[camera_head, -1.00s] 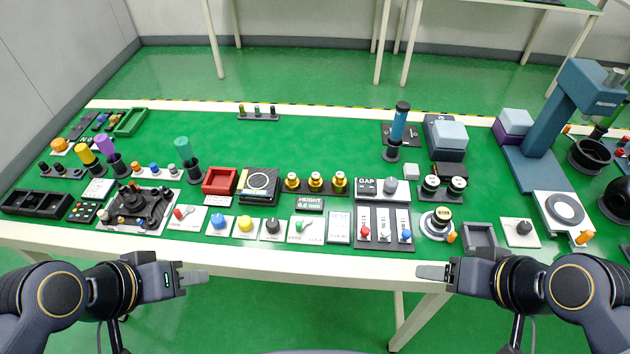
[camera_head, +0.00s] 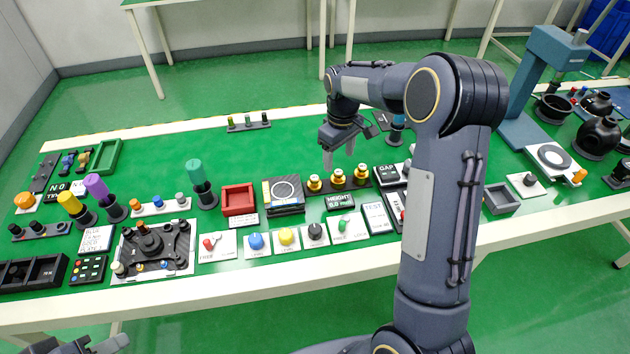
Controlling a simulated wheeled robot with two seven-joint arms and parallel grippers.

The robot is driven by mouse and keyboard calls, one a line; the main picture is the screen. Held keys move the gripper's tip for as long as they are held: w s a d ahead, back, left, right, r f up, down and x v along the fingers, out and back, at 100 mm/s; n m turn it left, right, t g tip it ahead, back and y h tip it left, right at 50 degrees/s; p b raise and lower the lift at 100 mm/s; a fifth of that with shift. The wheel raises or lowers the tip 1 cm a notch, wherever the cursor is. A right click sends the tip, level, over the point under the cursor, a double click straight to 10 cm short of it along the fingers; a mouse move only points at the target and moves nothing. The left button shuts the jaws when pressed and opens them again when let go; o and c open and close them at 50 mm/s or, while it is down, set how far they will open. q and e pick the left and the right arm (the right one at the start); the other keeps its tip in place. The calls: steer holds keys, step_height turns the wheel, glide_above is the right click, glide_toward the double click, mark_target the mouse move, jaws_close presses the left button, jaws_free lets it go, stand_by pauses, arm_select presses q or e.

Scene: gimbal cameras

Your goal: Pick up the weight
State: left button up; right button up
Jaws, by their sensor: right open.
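Three brass weights stand in a row on a dark rack right of centre in the head view: a left weight (camera_head: 314,183), a middle weight (camera_head: 338,177) and a right weight (camera_head: 361,172). My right gripper (camera_head: 339,159) points down, open and empty, behind and above the rack near the middle weight. Its fingers appear apart from the weights. My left gripper (camera_head: 108,345) shows only partly at the bottom left edge, far from the weights, and its jaw opening is unclear.
A black box with a round dial (camera_head: 284,193) and a red tray (camera_head: 238,200) stand left of the rack. A height display (camera_head: 340,201) lies in front. My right arm hides much of the table's right part. The green surface behind the rack is mostly clear.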

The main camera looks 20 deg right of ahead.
mark_target(339, 172)
step_height(339, 172, down, 8)
steer(key=shift+d+r+p, duration=0.15)
steer(key=shift+p, duration=0.15)
steer(key=c, duration=1.3)
steer(key=shift+o, duration=0.2)
steer(key=shift+r, duration=0.15)
